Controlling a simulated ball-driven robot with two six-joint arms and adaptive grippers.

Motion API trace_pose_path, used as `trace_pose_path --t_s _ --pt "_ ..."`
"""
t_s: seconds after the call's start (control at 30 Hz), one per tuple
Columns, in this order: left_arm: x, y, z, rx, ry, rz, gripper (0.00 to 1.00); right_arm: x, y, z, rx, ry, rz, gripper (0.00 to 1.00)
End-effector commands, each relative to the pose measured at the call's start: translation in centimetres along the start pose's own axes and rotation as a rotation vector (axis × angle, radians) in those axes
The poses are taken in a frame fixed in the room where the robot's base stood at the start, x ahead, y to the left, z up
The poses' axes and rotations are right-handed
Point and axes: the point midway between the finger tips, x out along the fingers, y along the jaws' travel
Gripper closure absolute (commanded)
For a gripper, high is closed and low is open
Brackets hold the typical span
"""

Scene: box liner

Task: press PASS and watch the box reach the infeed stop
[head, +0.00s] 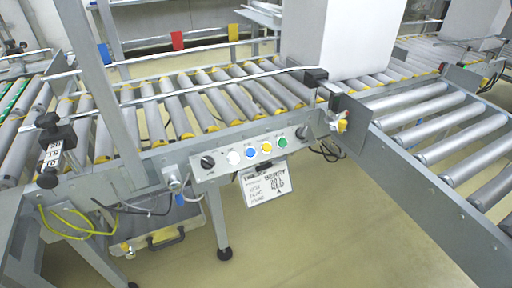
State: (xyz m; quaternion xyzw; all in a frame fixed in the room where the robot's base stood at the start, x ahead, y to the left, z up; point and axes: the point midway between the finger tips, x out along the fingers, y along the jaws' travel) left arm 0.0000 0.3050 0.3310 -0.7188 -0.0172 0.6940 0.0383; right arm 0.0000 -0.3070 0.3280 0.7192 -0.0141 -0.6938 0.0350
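A control panel (215,168) is on the side of the roller conveyor (215,105). It carries a black knob (207,162), a white button (233,157), a blue button (250,153), a yellow button (266,147) and a green button (282,142). The labels are too small to read, so I cannot tell which is PASS. A tall, plain white box-like block (350,40) stands at the conveyor's far right; its top is cut off, and I cannot tell whether it is the box. I cannot clearly identify the infeed stop. Neither gripper is in view.
A printed card (267,186) hangs below the panel. A second roller conveyor (455,140) runs at the right. Black brackets (316,77) sit where the lines meet. Loose yellow-green cable (62,232) hangs at the lower left. The floor (330,235) in front is clear.

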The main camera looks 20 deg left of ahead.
Motion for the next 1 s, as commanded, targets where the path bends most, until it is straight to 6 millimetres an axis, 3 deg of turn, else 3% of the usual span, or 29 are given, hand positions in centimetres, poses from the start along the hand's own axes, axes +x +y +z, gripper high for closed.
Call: trace_pose_path --t_s 0.5,0.8,1.0 --pt "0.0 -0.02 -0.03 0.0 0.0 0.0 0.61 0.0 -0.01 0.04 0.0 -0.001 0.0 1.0" --pt "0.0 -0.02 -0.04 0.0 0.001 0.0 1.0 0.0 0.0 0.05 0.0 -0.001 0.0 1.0" --pt "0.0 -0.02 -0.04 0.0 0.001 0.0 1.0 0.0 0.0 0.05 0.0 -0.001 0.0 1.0"
